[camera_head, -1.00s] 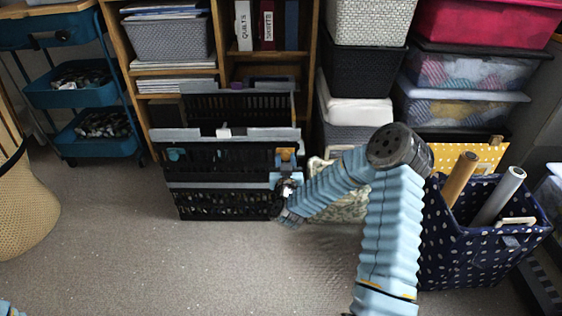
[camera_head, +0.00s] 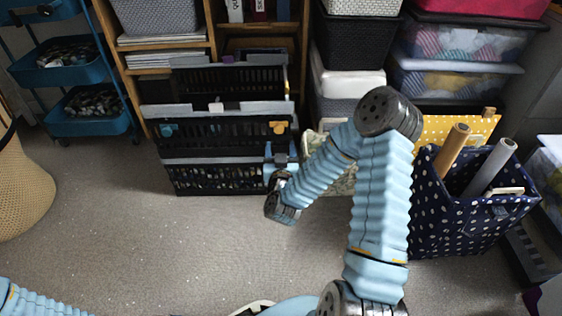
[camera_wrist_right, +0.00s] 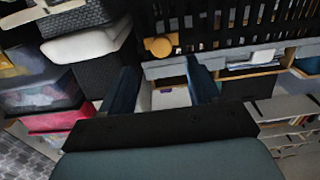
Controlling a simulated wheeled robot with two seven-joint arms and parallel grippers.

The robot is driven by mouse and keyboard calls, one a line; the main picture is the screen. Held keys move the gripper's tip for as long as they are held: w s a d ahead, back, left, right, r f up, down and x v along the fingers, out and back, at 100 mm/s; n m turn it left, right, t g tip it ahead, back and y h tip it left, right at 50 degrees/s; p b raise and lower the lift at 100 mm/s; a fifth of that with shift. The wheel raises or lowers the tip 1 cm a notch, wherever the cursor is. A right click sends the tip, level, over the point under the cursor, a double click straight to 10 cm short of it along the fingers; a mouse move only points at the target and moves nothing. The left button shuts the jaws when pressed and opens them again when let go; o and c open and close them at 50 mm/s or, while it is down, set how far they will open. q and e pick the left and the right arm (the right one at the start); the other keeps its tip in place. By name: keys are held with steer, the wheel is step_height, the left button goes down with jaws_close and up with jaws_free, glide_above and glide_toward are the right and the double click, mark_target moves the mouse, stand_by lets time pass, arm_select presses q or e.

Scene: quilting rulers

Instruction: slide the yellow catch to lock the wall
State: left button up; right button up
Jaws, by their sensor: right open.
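The yellow catch (camera_head: 278,127) sits at the upper right of the front wall (camera_head: 220,134) of a black slotted crate. The catch also shows in the right wrist view (camera_wrist_right: 160,46), just beyond the fingertips and a little left of the middle. A teal catch (camera_head: 166,130) is at the wall's left end. My right gripper (camera_head: 281,154) is in front of the wall, just below the yellow catch. In the right wrist view its two fingers (camera_wrist_right: 163,85) are apart with nothing between them, and a gap to the catch shows. My left gripper is out of view.
A bookshelf (camera_head: 140,62) stands behind the crate. Stacked bins (camera_head: 358,45) are to its right. A navy dotted bin (camera_head: 465,222) with rolls stands beside my right arm. A teal cart (camera_head: 90,122) and wicker basket (camera_head: 22,180) are at left. The front carpet is clear.

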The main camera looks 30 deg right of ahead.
steer(key=p+v, duration=0.1)
steer(key=v, duration=0.5)
steer(key=shift+s+p, duration=0.35)
steer(key=shift+p, duration=0.05)
steer(key=shift+a, duration=0.1)
